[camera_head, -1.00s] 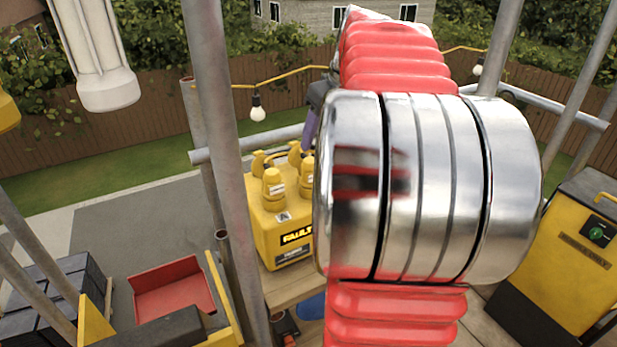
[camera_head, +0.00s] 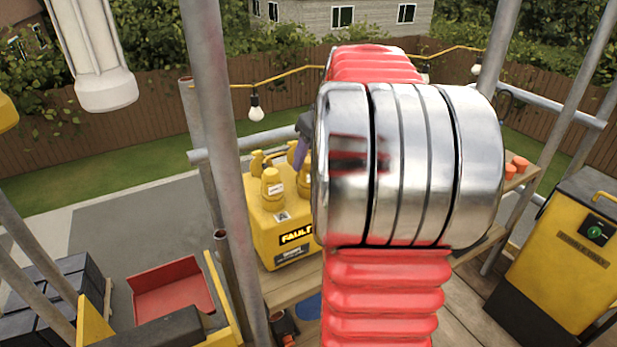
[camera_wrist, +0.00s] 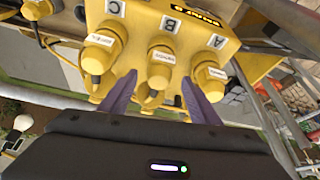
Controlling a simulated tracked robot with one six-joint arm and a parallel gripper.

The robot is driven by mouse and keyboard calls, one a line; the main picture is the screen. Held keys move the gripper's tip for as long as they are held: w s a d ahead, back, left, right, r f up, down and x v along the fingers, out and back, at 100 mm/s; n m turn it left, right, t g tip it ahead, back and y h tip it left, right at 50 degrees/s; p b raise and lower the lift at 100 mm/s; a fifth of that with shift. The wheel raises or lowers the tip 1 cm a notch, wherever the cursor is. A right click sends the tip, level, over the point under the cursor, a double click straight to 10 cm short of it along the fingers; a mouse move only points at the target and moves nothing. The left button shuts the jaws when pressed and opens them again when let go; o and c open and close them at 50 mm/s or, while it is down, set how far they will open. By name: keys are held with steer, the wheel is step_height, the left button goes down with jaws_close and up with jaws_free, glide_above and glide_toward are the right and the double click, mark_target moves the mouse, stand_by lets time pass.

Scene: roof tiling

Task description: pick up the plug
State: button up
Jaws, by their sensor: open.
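A yellow box (camera_head: 283,236) marked FAULT stands on a wooden bench, with several yellow plugs (camera_head: 272,187) on top. In the wrist view the box (camera_wrist: 200,25) appears upside down with letters A, B and C. A labelled yellow plug (camera_wrist: 100,52) sits by C, the middle plug (camera_wrist: 160,65) by B, and another plug (camera_wrist: 210,80) by A. My gripper (camera_wrist: 160,100) is open, its two purple fingers on either side of the middle plug's lower part in the picture. I cannot tell whether they touch it. In the head view my gripper (camera_head: 304,150) is mostly hidden behind my arm.
Scaffold poles (camera_head: 222,170) stand close to the box, and a cable with a bulb (camera_head: 256,108) hangs behind it. A yellow and black machine (camera_head: 560,255) is at right, with orange items (camera_head: 515,167) on a bench behind. A red tray (camera_head: 172,290) is lower left.

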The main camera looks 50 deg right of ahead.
mark_target(309, 176)
steer(key=x, duration=0.5)
steer(key=shift+s+d, duration=0.1)
steer(key=shift+c, duration=0.3)
steer(key=c, duration=1.2)
